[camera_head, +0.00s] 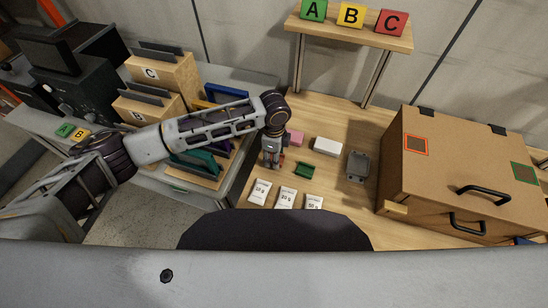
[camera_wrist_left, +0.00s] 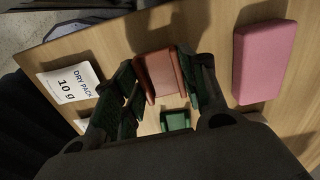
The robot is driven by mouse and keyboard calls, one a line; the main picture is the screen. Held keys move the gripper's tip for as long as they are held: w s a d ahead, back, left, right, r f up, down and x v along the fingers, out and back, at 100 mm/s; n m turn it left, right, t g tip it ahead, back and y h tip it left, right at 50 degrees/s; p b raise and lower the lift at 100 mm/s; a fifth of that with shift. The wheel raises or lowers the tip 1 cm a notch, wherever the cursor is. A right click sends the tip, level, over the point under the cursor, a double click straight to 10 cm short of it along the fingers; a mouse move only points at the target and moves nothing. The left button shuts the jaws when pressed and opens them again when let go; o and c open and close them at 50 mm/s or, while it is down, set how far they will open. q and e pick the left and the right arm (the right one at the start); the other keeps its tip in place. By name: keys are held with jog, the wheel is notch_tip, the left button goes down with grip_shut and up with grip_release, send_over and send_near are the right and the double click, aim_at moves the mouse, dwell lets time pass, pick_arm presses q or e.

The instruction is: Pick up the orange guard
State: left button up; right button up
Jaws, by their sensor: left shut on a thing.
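The orange guard (camera_wrist_left: 160,74) is a small reddish-orange channel-shaped piece. In the left wrist view it sits between the two fingers of my left gripper (camera_wrist_left: 163,88), which is shut on it. In the head view my left gripper (camera_head: 271,163) points down over the left part of the wooden table, and only a sliver of the guard (camera_head: 282,160) shows beside the fingers. I cannot tell whether the guard touches the table. My right gripper is not in view.
A green piece (camera_head: 304,170) and a pink block (camera_head: 295,138) lie close by. A white block (camera_head: 327,146), a grey tray (camera_head: 358,167) and labelled dry packs (camera_head: 286,198) are on the table (camera_head: 335,185). A large cardboard box (camera_head: 445,165) stands at right.

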pick_arm(q)
notch_tip(320, 180, up, 8)
jog(key=shift+r, duration=0.2)
jog(key=shift+w+r, duration=0.1)
dwell(0.7)
